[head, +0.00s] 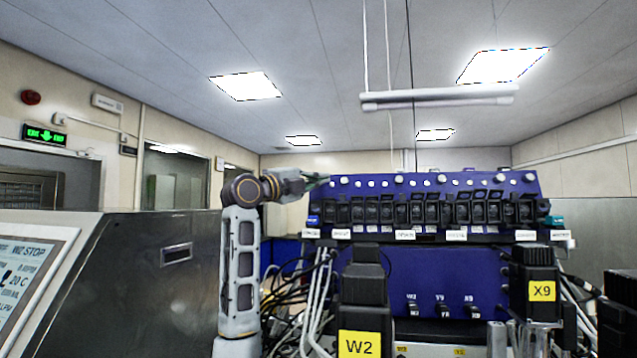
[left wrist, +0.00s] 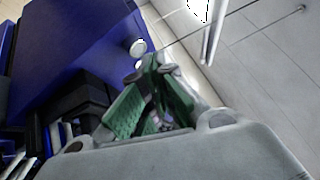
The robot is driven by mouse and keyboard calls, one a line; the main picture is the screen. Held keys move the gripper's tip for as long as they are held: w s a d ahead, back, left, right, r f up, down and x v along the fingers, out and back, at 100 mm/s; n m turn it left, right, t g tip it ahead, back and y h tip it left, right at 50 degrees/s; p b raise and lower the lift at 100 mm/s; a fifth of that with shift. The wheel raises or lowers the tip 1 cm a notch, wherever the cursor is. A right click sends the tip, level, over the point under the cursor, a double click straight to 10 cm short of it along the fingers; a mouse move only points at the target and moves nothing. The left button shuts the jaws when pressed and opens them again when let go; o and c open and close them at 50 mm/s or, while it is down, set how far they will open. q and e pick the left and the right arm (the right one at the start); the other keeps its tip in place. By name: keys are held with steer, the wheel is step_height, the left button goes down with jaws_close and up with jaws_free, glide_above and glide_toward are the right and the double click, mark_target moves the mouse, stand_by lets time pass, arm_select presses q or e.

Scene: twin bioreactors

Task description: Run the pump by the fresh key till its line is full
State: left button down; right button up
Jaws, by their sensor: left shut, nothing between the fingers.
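A blue pump rack (head: 480,183) spans the middle of the head view, with a row of black pump heads (head: 430,211) and small white round knobs along its top edge. My left gripper (head: 320,182) is shut and empty at the rack's upper left end. In the left wrist view its green-padded fingers (left wrist: 152,68) meet close beside a white round knob (left wrist: 138,48) on the blue face. I cannot tell whether they touch it. I cannot read which key is the fresh one, and the fill of the line is not visible. My right gripper is out of view.
Black units labelled W2 (head: 361,300) and X9 (head: 537,265) stand in front of the rack, among loose white and black tubes (head: 318,300). A steel console (head: 140,270) with a screen (head: 30,275) reading W2 stop fills the lower left. Space above the rack is open.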

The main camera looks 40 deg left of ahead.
arm_select(q)
steer(key=shift+w+a+f, duration=0.15)
steer(key=shift+w+a, duration=0.1)
steer(key=shift+w, duration=0.2)
steer(key=shift+w+a+f, duration=0.1)
steer(key=shift+w+a, duration=0.15)
steer(key=shift+w, duration=0.2)
stand_by(2.3)
steer(key=shift+s, duration=0.15)
steer(key=shift+s+d+r, duration=0.25)
steer(key=shift+s+d, duration=0.2)
steer(key=shift+s, duration=0.3)
steer(key=shift+s, duration=0.1)
steer(key=s+d, duration=0.1)
steer(key=s, duration=0.1)
steer(key=s+d+r, duration=0.1)
steer(key=s, duration=0.1)
steer(key=shift+d+r+b, duration=0.2)
steer(key=shift+b, duration=0.1)
stand_by(0.5)
steer(key=shift+w+a+f, duration=0.1)
steer(key=shift+w, duration=0.1)
steer(key=shift+w+a+f, duration=0.2)
steer(key=shift+w+a, duration=0.15)
steer(key=shift+w, duration=0.25)
steer(key=shift+w+a+f, duration=0.15)
steer(key=shift+w+a, duration=0.15)
steer(key=shift+w, duration=0.25)
